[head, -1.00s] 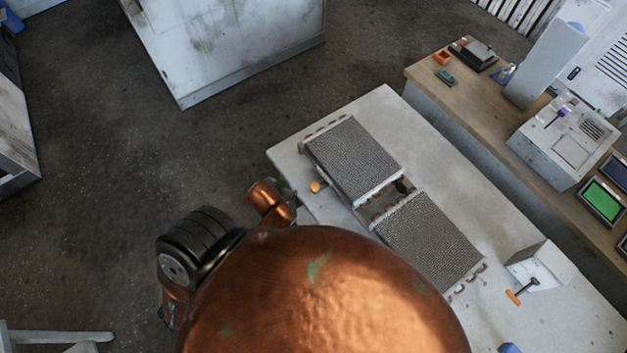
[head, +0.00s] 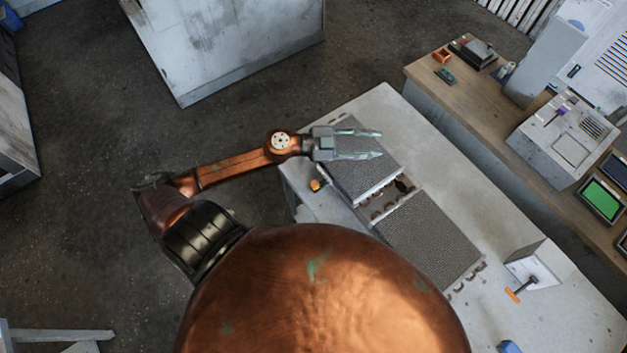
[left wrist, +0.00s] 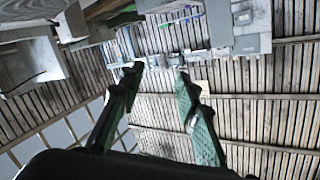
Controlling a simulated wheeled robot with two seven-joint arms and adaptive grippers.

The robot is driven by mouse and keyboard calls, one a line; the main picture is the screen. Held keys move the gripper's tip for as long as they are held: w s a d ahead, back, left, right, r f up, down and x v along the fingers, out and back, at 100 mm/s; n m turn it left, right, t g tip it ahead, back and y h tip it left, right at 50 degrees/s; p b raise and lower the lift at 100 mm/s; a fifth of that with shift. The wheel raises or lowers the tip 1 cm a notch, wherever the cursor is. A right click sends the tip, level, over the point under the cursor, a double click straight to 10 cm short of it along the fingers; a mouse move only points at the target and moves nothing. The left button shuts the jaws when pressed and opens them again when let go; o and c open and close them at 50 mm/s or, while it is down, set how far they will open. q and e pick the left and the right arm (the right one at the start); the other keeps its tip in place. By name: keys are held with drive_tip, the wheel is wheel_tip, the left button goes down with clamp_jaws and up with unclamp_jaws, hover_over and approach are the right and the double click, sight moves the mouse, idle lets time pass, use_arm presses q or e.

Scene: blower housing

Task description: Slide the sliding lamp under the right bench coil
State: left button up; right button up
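Two grey finned coils lie side by side on the pale bench: the left coil (head: 352,180) is partly covered by my gripper, and the right coil (head: 430,243) is in plain view. A small orange-ended object (head: 317,185) lies by the bench's left edge, beside the left coil. It may be the sliding lamp, but it is too small to tell. My left gripper (head: 381,144) is over the left coil in the head view, its fingers apart. In the left wrist view the left gripper (left wrist: 158,72) has nothing between its fingers. My right gripper is not in view.
An orange-handled tool (head: 521,290) rests by a white box (head: 535,262) at the bench's right. A wooden counter (head: 480,92) with devices stands behind. The bench surface (head: 392,112) behind the coils is clear.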

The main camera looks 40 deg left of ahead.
sight(315, 183)
use_arm(q)
drive_tip(key=s+a+f+m+g, duration=0.1)
drive_tip(key=s+f+g, duration=0.1)
drive_tip(key=f, duration=0.1)
drive_tip(key=s+a+f+m+g+y, duration=0.1)
drive_tip(key=s+f+g, duration=0.1)
drive_tip(key=f+g, duration=0.1)
drive_tip(key=s+a+f+m+g+y, duration=0.1)
drive_tip(key=s+f+g, duration=0.1)
drive_tip(key=f, duration=0.2)
drive_tip(key=shift+s+a, duration=0.1)
drive_tip(key=shift+a, duration=0.05)
drive_tip(key=s+a+f+n+g+y, duration=0.1)
drive_tip(key=s+a+f+g+y, duration=0.15)
drive_tip(key=a, duration=0.35)
drive_tip(key=s+a+f+g+y, duration=0.2)
drive_tip(key=a+f+y, duration=0.1)
drive_tip(key=a, duration=0.3)
drive_tip(key=x, duration=0.3)
drive_tip(key=p+x, duration=0.1)
drive_tip(key=x, duration=0.3)
drive_tip(key=shift+s+d+f, duration=0.1)
drive_tip(key=shift+d+f, duration=0.1)
drive_tip(key=shift+d, duration=0.1)
drive_tip(key=shift+c, duration=0.2)
drive_tip(key=shift+h, duration=0.25)
clamp_jaws()
